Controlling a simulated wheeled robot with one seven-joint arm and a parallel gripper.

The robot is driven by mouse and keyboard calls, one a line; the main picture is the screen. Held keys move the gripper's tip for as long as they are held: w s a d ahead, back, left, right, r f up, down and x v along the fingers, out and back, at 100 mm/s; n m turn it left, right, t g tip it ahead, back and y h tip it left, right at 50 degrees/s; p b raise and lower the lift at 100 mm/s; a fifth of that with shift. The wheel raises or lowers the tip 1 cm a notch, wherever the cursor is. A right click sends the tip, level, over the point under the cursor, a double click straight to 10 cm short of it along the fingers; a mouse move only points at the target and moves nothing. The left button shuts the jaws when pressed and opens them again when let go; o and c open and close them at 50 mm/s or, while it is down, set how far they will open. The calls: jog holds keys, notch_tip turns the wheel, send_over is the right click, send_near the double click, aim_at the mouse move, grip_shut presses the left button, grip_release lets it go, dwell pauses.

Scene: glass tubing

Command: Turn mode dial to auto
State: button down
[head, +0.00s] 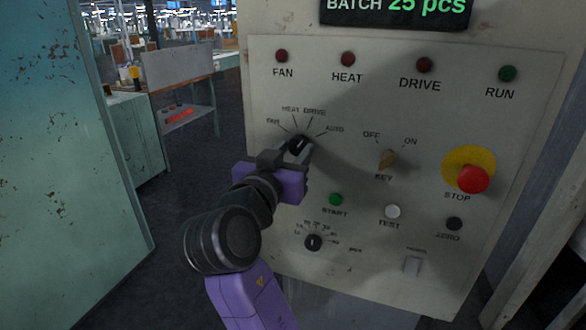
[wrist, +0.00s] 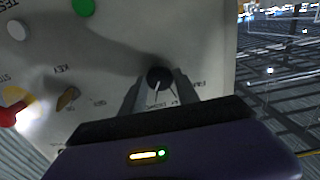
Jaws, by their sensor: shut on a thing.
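The mode dial (head: 297,143) is a small black knob on the left of the pale control panel, under the labels FAN, HEAT, DRIVE and AUTO. AUTO (head: 335,128) is the rightmost label. My gripper (head: 299,150) is shut on the dial, with one finger on each side. The wrist view shows the dark dial (wrist: 158,77) between the fingertips, with the panel upside down. The fingers partly cover the dial, and I cannot tell clearly which label its pointer faces.
The key switch (head: 387,160) and red STOP button (head: 472,178) are to the right. Below are the green START button (head: 335,199), white TEST button (head: 392,211) and a smaller dial (head: 313,242). A worn green cabinet (head: 60,150) stands at the left, with open floor between.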

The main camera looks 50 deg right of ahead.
jog(key=m+b, duration=0.1)
jog(key=b, duration=0.2)
jog(key=m+b, duration=0.2)
jog(key=b, duration=0.1)
jog(key=shift+f+m, duration=0.3)
jog(key=shift+r+m+b, duration=0.2)
jog(key=shift+m+b, duration=0.6)
jog(key=shift+b, duration=0.15)
jog(key=shift+r, duration=0.1)
jog(key=c, duration=0.9)
grip_release()
jog(key=v, duration=0.8)
jog(key=shift+b, duration=0.4)
jog(key=shift+r, duration=0.1)
